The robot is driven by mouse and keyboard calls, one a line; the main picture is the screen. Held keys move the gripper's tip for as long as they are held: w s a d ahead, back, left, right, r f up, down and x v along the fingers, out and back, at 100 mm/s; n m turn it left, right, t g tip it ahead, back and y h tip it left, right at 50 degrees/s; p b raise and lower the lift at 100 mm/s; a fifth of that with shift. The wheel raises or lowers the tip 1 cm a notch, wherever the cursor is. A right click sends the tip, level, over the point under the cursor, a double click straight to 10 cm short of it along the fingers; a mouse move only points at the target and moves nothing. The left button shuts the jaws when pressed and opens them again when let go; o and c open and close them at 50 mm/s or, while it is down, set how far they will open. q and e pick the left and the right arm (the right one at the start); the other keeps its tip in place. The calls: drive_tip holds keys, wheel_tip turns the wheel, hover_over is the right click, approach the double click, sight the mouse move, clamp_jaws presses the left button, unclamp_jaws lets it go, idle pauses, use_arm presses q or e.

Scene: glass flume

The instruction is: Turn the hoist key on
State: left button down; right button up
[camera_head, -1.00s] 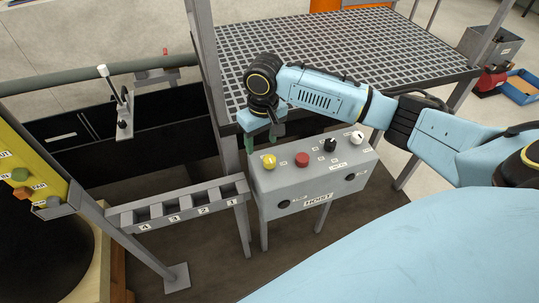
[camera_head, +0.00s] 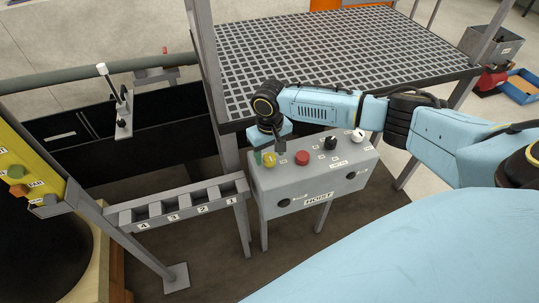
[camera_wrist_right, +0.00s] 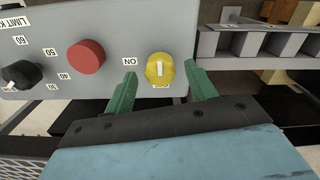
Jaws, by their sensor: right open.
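The hoist panel is a grey box (camera_head: 318,185) marked HOIST on a stand. The yellow hoist key (camera_head: 269,161) is a round knob at the left end of its top. In the right wrist view the yellow key (camera_wrist_right: 160,68) has a pale bar across it, with an ON label to its left. My right gripper (camera_head: 264,157) is at the key, pointing down. In the wrist view its green fingers are open, one on each side of the key, with gaps between. The left gripper is not in view.
A red button (camera_head: 302,158), a black knob (camera_head: 331,143) and a white knob (camera_head: 357,135) share the panel top. A grated platform (camera_head: 330,60) stands behind. A numbered slotted rack (camera_head: 180,204) is to the left, near a yellow panel (camera_head: 30,160).

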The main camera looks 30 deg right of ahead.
drive_tip(key=shift+f, duration=0.5)
drive_tip(key=c, duration=1)
